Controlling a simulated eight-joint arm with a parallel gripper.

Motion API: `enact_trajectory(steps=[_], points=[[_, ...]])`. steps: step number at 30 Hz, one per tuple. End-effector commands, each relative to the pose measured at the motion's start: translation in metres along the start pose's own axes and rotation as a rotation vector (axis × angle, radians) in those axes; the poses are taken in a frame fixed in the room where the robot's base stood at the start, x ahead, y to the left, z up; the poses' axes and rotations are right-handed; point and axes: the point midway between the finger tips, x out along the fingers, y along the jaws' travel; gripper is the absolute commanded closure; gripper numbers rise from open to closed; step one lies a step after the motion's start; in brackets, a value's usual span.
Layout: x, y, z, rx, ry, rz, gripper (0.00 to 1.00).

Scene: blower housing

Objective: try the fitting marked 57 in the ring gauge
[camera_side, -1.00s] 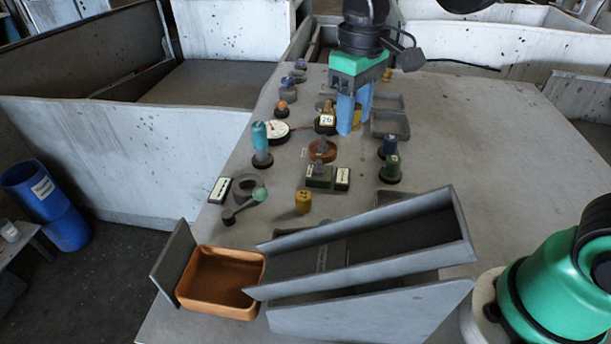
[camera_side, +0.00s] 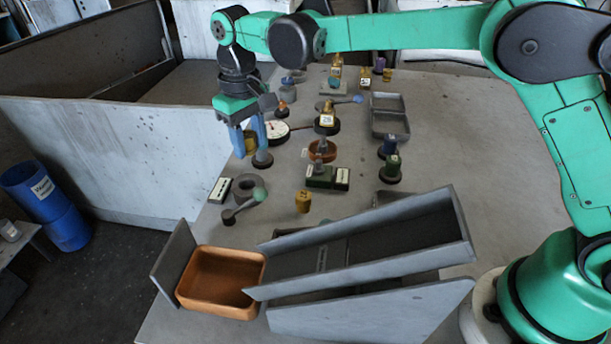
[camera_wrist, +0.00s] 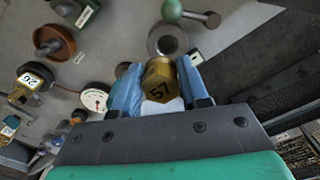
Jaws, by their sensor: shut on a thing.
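My gripper (camera_side: 252,153) has blue fingers shut on a brass fitting (camera_side: 250,142). A thick grey ring (camera_side: 248,186), which looks like the ring gauge, lies on the table just in front of and below my gripper. In the wrist view the ring (camera_wrist: 167,40) lies beyond the fitting, its hole open. The fitting is held above the table, apart from the ring. Its lower end is partly hidden by the fingers.
A green-balled lever (camera_side: 243,206) lies in front of the ring, close by. A black-and-white label block (camera_side: 220,190) is at its left. A round dial (camera_side: 277,132) stands behind. A brass fitting (camera_side: 303,200) stands to the right. An orange tray (camera_side: 220,282) and grey chute (camera_side: 365,245) fill the front.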

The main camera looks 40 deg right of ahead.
Motion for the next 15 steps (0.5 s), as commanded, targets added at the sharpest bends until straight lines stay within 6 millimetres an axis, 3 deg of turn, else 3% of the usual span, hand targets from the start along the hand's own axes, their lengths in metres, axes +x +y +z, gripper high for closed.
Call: enact_trajectory(steps=[15], points=[[0.049, -0.008, -0.009, -0.003, 0.000, 0.000, 1.00]])
